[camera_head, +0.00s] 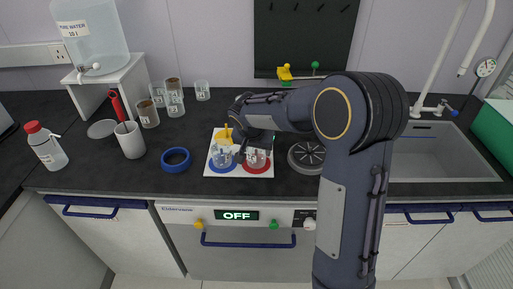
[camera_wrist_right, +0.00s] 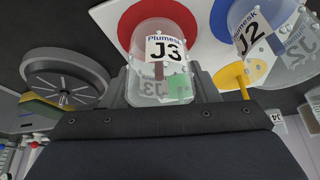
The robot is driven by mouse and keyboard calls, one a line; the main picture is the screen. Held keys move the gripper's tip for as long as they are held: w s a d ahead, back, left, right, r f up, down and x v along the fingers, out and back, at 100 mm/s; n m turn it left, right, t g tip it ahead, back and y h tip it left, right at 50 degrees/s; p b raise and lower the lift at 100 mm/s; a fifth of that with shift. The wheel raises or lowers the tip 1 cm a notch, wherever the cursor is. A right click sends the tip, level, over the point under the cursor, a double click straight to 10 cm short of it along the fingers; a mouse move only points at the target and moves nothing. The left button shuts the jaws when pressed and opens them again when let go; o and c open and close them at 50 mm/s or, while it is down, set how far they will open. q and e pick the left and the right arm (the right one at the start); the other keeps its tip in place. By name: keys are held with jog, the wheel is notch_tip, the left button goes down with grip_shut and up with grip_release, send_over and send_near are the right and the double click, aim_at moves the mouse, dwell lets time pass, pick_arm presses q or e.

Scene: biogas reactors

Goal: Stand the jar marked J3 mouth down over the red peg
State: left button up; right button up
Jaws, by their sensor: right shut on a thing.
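The clear jar J3 (camera_wrist_right: 165,50) sits between the fingers of my right gripper (camera_wrist_right: 163,88), which is shut on it. It also shows in the head view (camera_head: 256,160), at the red disc (camera_head: 268,166) on the white board (camera_head: 222,133). The top of its label points toward the disc, so it seems mouth down. A brownish-red upright piece, perhaps the red peg, shows through its wall. I cannot tell whether its rim touches the board. In the head view my right gripper (camera_head: 243,140) is partly hidden by its arm. My left gripper is not in view.
Jar J2 (camera_wrist_right: 255,35) stands beside J3 on the blue disc (camera_head: 218,165). A yellow peg (camera_wrist_right: 241,80) stands at the yellow disc. A round dark plate (camera_head: 307,156) is to the right. Several jars, a white cup (camera_head: 130,142) and a blue ring (camera_head: 175,160) are left.

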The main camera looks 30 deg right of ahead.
jog(key=o, duration=1.1)
jog(key=shift+r, duration=0.1)
jog(key=v, duration=0.7)
jog(key=shift+s+a+r, duration=0.15)
jog(key=shift+r, duration=0.2)
